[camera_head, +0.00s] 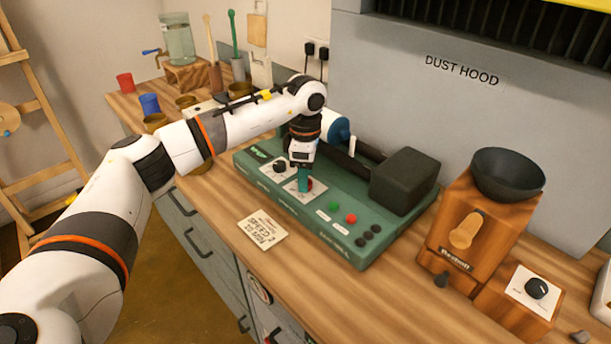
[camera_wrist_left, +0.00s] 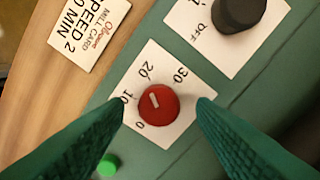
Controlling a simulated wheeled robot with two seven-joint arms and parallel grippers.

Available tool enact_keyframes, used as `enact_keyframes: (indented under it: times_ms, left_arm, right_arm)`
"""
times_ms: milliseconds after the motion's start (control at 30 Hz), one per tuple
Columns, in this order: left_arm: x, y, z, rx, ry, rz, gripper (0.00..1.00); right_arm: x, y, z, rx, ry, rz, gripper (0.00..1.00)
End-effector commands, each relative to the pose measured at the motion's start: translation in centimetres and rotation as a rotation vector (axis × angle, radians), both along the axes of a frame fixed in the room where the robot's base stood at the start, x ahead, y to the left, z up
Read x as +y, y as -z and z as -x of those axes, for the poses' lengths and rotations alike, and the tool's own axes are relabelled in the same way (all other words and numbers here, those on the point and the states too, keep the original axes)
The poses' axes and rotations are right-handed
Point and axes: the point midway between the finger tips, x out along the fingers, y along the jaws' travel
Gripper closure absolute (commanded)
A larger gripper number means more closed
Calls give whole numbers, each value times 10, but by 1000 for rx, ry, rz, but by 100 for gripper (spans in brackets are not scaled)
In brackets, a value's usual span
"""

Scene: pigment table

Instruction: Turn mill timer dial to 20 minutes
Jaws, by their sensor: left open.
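The mill (camera_head: 330,215) is a green base with dials and buttons on the wooden counter. Its red timer dial (camera_wrist_left: 160,110) sits on a white plate (camera_wrist_left: 182,92) marked 0, 10, 20 and 30. The dial's white mark appears to point between 10 and 20. My left gripper (camera_head: 304,184) points down over this plate and partly hides the dial in the head view. In the left wrist view its teal fingers are open, one on each side of the dial, with visible gaps. My right gripper is out of view.
A black speed knob (camera_wrist_left: 238,14) is beside the timer plate. Green (camera_head: 334,206) and red (camera_head: 351,218) buttons lie to its right. A mill card (camera_head: 262,229) lies on the counter (camera_head: 215,200) in front. A wooden grinder (camera_head: 478,225) stands right, below the dust hood (camera_head: 440,100).

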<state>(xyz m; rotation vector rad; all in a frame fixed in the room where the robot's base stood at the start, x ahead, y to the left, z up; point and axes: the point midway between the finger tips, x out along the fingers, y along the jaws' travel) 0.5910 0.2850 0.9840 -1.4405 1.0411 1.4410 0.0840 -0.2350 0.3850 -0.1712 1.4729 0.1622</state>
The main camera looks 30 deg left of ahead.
Motion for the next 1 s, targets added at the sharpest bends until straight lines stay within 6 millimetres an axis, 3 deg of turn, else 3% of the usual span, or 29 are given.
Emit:
enact_keyframes:
  times_ms: [300, 500, 700, 1000]
  left_arm:
    - [0, -65, -1, -8, 0, 1, 49]
    - [0, -98, -1, -5, 0, 2, 49]
    - [0, -110, 0, -3, 0, 1, 49]
    - [0, -111, 0, -3, 0, 1, 49]
  right_arm:
    - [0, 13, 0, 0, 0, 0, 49]
    - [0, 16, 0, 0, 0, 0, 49]
    - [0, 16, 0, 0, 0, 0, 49]
    - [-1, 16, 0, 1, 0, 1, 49]
